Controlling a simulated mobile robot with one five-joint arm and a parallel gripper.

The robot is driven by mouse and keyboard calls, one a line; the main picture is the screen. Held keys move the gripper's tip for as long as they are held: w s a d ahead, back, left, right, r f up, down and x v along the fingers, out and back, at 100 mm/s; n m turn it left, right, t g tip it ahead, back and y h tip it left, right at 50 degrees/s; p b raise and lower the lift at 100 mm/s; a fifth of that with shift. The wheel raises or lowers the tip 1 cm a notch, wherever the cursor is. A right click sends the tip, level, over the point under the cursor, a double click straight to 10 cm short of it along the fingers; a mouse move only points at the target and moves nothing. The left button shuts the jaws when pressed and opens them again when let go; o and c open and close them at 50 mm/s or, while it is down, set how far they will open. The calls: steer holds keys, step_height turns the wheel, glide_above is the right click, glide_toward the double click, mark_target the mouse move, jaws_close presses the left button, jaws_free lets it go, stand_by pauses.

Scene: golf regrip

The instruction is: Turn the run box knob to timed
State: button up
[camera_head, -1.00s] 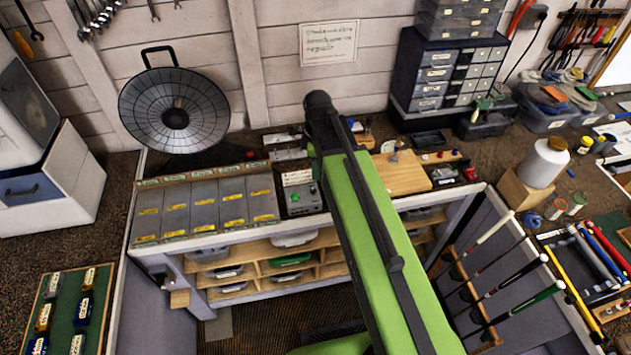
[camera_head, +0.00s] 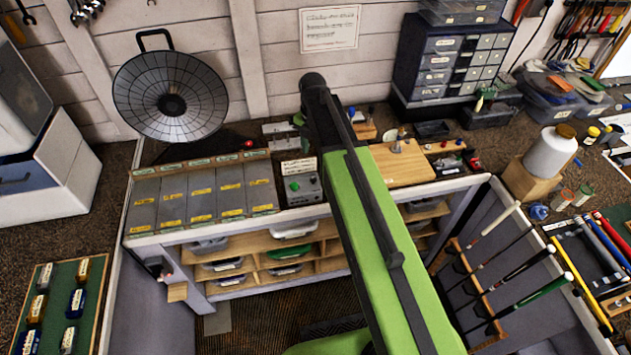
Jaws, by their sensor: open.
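The run box is a small grey box (camera_head: 304,190) on the bench, just right of the row of grey bins and left of my arm. A green round part (camera_head: 295,186) shows on its top, and a small white label card (camera_head: 298,167) stands behind it. The knob and its setting are too small to make out. My green and black arm reaches up the middle of the view and passes close to the right of the box in the picture. My gripper is hidden behind the arm, so its place relative to the knob cannot be seen.
Grey bins with yellow labels (camera_head: 202,193) fill the bench left of the box. A black dish-shaped pan (camera_head: 170,95) stands behind them. A wooden board (camera_head: 402,164) lies right of my arm. Shelves with trays (camera_head: 270,262) are below, and golf clubs (camera_head: 520,260) lean at the right.

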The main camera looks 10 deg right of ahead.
mark_target(313, 179)
step_height(313, 179, down, 13)
steer(key=b, duration=1.1)
steer(key=shift+f+b, duration=0.15)
steer(key=shift+b, duration=0.2)
